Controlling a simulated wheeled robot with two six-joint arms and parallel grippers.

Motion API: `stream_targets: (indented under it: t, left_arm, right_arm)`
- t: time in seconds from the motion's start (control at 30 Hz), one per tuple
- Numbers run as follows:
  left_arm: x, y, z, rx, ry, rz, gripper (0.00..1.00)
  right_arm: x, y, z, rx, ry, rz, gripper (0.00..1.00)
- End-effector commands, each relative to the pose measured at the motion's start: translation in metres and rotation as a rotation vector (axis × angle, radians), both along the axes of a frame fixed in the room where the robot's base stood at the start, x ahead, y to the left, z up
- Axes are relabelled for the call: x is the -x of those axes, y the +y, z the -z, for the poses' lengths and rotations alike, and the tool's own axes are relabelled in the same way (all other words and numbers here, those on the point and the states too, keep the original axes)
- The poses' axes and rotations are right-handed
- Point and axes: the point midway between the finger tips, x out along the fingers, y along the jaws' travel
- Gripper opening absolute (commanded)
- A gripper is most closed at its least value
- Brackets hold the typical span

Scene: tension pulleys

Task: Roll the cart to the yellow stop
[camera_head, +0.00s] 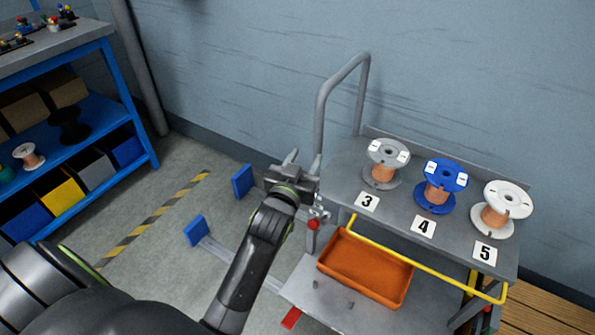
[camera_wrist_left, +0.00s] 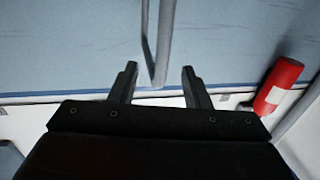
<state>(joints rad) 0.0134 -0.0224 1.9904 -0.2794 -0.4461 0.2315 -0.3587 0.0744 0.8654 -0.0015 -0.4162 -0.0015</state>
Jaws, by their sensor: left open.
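The grey cart (camera_head: 345,185) stands by the wall, with a bent tube handle (camera_head: 320,110) rising at its left end. A yellow rail (camera_head: 425,262) runs along its front. My left gripper (camera_head: 300,163) is open and empty at the cart's left end, close to the foot of the handle. In the left wrist view the handle tube (camera_wrist_left: 158,45) shows between the open fingers (camera_wrist_left: 159,75); I cannot tell if they touch it. Yellow-black striped tape (camera_head: 150,222) lies on the floor to the left; I cannot tell whether it is the yellow stop. My right gripper is not in view.
Grey, blue and white spools stand on the cart by labels 3, 4 and 5. An orange tray (camera_head: 365,268) sits on the lower deck. Two blue blocks (camera_head: 242,181) (camera_head: 195,231) stand left of the cart. A blue shelf (camera_head: 130,105) is at far left.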

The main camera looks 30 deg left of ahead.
Motion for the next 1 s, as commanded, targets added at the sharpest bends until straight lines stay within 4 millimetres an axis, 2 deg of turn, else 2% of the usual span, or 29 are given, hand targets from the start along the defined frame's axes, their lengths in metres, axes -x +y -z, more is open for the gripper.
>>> stream_targets:
  t: [0.1, 0.33, 0.73, 0.93, 1.0]
  left_arm:
    - [0.022, -0.002, 0.000, 0.003, 0.002, -0.002, 0.43]
    - [0.043, -0.005, 0.000, 0.002, 0.000, 0.000, 0.43]
    - [0.046, -0.006, 0.000, 0.000, -0.001, 0.000, 0.43]
    - [0.045, -0.006, 0.001, 0.000, 0.002, 0.001, 0.43]
    - [0.044, -0.006, 0.007, -0.001, 0.019, 0.003, 0.43]
  right_arm:
    - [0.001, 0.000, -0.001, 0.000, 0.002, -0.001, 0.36]
    - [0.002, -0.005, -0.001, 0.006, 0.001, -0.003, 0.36]
    - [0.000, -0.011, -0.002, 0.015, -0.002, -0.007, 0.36]
    - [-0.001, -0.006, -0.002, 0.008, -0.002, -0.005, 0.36]
    - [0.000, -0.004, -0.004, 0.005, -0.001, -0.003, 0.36]
